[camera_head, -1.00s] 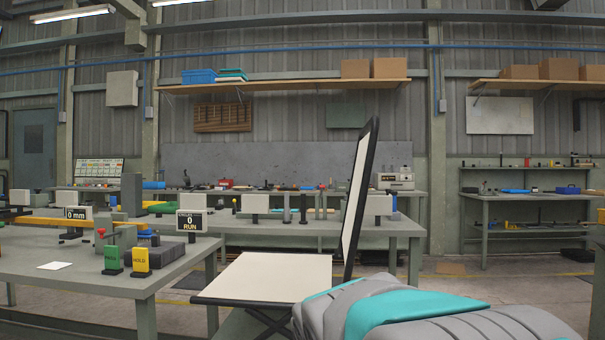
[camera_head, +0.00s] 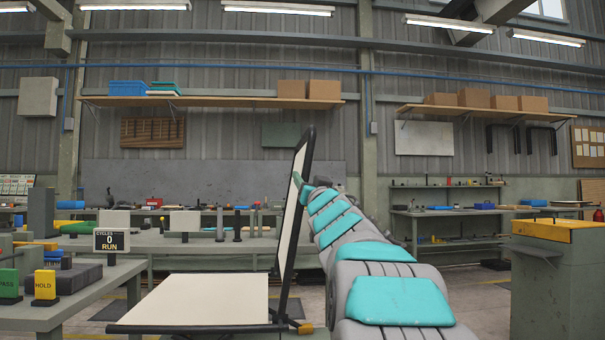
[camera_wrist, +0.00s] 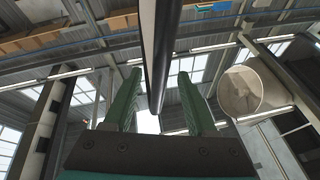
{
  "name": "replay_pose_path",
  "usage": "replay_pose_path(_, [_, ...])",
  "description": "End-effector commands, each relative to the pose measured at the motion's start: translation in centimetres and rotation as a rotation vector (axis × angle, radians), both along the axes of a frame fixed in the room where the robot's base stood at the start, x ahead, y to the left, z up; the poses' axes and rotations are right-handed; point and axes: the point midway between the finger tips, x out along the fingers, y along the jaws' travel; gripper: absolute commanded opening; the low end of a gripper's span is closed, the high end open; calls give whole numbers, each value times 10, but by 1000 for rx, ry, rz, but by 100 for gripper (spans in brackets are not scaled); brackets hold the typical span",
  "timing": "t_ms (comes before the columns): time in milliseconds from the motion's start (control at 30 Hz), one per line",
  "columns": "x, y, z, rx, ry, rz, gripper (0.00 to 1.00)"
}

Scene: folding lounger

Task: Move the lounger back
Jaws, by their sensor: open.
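The lounger has a flat cream seat (camera_head: 200,300) with a dark frame, low in the middle-left of the head view. Its backrest (camera_head: 292,215), a cream panel in a black frame, stands nearly upright, its top tilted slightly right. My arm reaches up from the lower right to the backrest's right side. My gripper (camera_head: 299,181) is at the backrest's upper part, partly hidden by the frame and my arm. In the wrist view my gripper (camera_wrist: 160,74) is open, with the dark edge bar of the backrest (camera_wrist: 157,50) between its two green fingers. I cannot tell whether either finger touches it.
A long bench (camera_head: 190,245) with tools runs behind the lounger. A grey cabinet with a yellow top (camera_head: 557,232) stands at right. Floor shows between cabinet and lounger.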

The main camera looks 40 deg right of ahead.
Motion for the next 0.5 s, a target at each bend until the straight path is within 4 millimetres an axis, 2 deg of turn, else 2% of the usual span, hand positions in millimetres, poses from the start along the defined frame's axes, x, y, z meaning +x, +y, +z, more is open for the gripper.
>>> replay_pose_path(200, [26, -12, 11, 0, 4, -2, 57])
replay_pose_path(500, [47, -21, 20, 1, 3, -1, 57])
